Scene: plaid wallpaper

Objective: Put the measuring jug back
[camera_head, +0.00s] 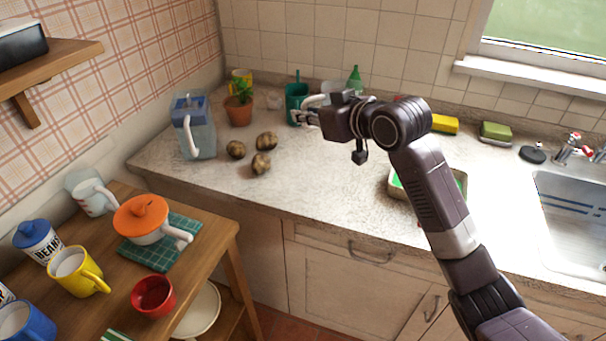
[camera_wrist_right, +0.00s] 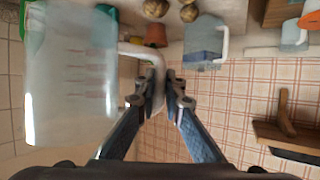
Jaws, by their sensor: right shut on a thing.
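The measuring jug (camera_wrist_right: 70,80) is translucent with red marks and a pale handle. It fills the left of the right wrist view. My right gripper (camera_wrist_right: 160,98) is shut on its handle. In the head view my right gripper (camera_head: 308,114) is over the back of the counter, and it and its arm hide most of the jug. I cannot tell whether the jug touches the counter. Another clear jug with a white handle (camera_head: 90,194) stands on the wooden table at the left. My left gripper is out of view.
The wooden table (camera_head: 207,244) is crowded. The front middle counter is clear.

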